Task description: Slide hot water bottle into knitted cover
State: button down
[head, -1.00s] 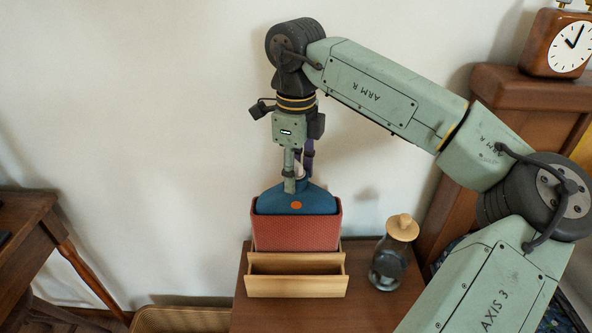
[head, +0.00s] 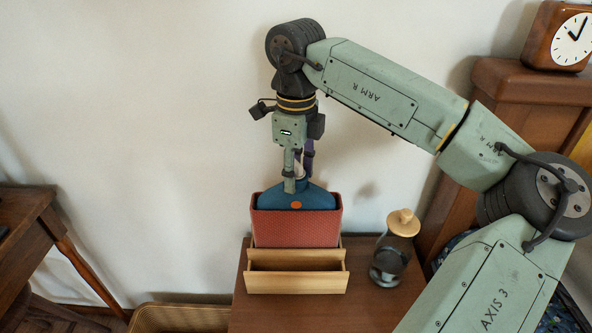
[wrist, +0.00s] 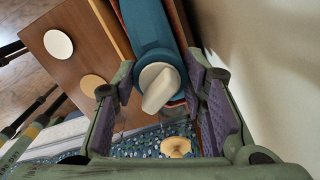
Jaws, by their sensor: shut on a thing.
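The blue hot water bottle (head: 318,201) stands upright, its lower part hidden inside the red knitted cover (head: 296,230). Its shoulders, with an orange round mark, show above the cover's front rim. My gripper (head: 296,187) comes straight down from above and is shut on the bottle's top. In the wrist view, the bottle's blue body (wrist: 148,22) and its pale stopper (wrist: 158,82) lie between the purple finger pads (wrist: 165,95). The finger contact itself is partly hidden.
A glass jar (head: 389,262) with a wooden lid stands to the right. The white wall (head: 140,120) is close behind. A wooden clock (head: 560,38) sits at the upper right.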

dwell(0.3)
jog(key=c, duration=0.9)
grip_release()
jog(key=shift+o, duration=1.1)
jog(key=shift+f, duration=0.1)
jog(key=shift+r+p, duration=3.3)
jog(key=shift+r, duration=1.3)
